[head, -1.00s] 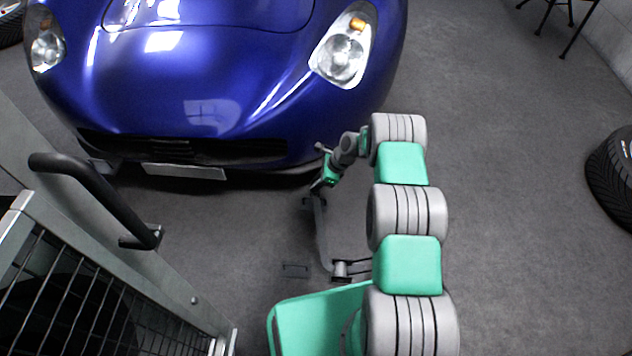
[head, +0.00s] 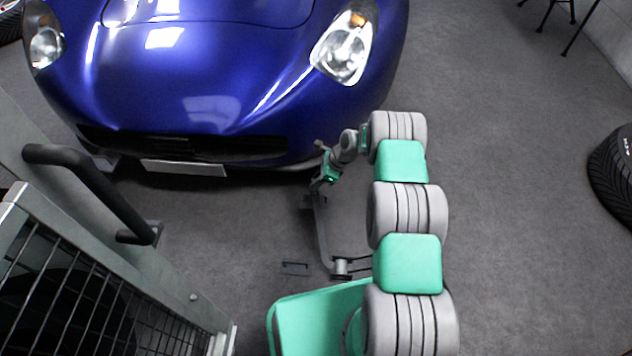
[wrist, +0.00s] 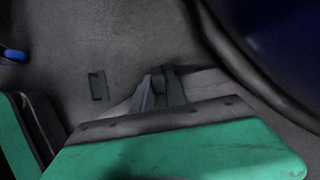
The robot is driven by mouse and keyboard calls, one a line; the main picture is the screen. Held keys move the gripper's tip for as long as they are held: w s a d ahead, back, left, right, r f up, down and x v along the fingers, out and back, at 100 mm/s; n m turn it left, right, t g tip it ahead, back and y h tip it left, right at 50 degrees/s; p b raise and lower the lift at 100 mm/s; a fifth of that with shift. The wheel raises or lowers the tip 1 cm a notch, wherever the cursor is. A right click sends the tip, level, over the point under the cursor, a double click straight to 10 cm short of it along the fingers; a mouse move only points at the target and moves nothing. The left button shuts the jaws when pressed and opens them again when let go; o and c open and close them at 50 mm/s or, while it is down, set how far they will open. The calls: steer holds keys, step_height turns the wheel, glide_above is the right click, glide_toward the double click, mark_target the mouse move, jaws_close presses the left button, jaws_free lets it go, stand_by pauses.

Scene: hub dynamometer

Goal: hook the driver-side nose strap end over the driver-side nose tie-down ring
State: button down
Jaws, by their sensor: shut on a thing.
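My gripper (head: 318,186) is low beside the right front corner of the blue car's nose. In the wrist view its fingers (wrist: 161,82) are shut on a grey strap end, which they mostly cover. The grey strap (head: 321,235) runs from the fingers down to a small grey floor fitting (head: 341,267); a grey band (wrist: 206,84) also shows beside the fingers in the wrist view. I cannot make out a tie-down ring for certain at the fingertips.
The blue car (head: 220,90) fills the upper left, its dark lower edge close to my gripper. A black handrail (head: 85,180) and mesh cage (head: 70,290) stand at lower left. A tyre (head: 610,175) is at right. Floor between is clear.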

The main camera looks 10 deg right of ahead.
steer(key=shift+f+b, duration=1.65)
steer(key=shift+f, duration=0.05)
steer(key=c, duration=1.3)
jaws_free()
steer(key=shift+o, duration=0.2)
steer(key=shift+r, duration=0.1)
steer(key=p+v, duration=0.3)
steer(key=v, duration=0.4)
steer(key=shift+d+r, duration=0.15)
steer(key=shift+r, duration=0.15)
